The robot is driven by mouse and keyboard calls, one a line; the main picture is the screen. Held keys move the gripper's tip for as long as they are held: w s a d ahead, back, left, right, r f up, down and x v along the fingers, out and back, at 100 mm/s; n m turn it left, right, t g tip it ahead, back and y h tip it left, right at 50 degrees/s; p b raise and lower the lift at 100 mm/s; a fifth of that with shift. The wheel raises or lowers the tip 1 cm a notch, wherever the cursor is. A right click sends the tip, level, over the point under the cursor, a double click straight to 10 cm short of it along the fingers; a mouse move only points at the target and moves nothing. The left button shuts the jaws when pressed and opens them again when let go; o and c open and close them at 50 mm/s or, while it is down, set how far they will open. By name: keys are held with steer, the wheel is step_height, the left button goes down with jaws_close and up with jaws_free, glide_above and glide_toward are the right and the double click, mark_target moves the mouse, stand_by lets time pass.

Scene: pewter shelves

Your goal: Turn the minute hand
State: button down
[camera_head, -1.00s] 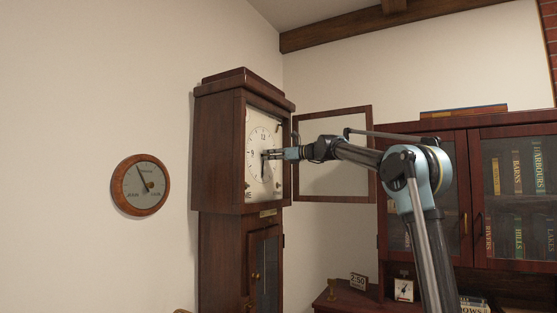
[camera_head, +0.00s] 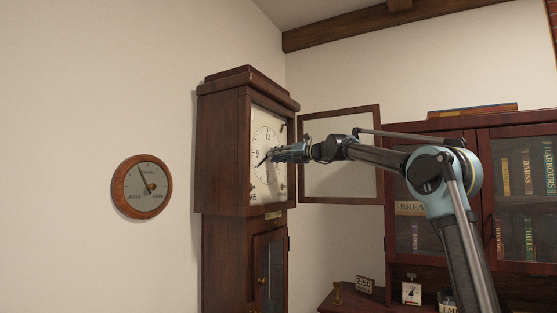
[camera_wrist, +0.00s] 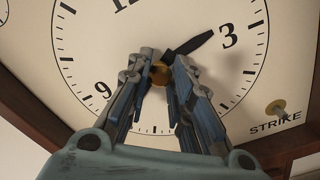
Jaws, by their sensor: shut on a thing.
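The longcase clock's white dial (camera_head: 263,135) faces right in the head view and fills much of the wrist view (camera_wrist: 95,30). The dark minute hand (camera_head: 263,160) shows beside my gripper (camera_head: 274,155) in the head view and slants down to the left. My gripper is shut on the minute hand. In the wrist view my gripper (camera_wrist: 162,60) sits over the brass hub (camera_wrist: 160,73), and its fingers hide the minute hand. The dark hour hand (camera_wrist: 188,45) points just short of the 3.
The clock's glazed door (camera_head: 340,199) stands open to the right, behind my arm. A brass knob (camera_wrist: 276,107) by the word STRIKE sits at the dial's corner. A bookcase (camera_head: 485,200) stands at right. A small sign (camera_head: 364,284) reads 2:50. A round wall gauge (camera_head: 141,187) hangs at left.

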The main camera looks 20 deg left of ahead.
steer(key=shift+w+d+m, duration=0.1)
steer(key=shift+w+m, duration=0.05)
steer(key=shift+m, duration=1.8)
steer(key=shift+w+d+m, duration=0.1)
steer(key=shift+m, duration=1.85)
steer(key=c, duration=1.4)
jaws_free()
steer(key=shift+w+f, duration=0.1)
steer(key=shift+a, duration=0.1)
steer(key=shift+s, duration=0.2)
steer(key=s+d, duration=0.1)
steer(key=d, duration=1.1)
steer(key=shift+s, duration=0.3)
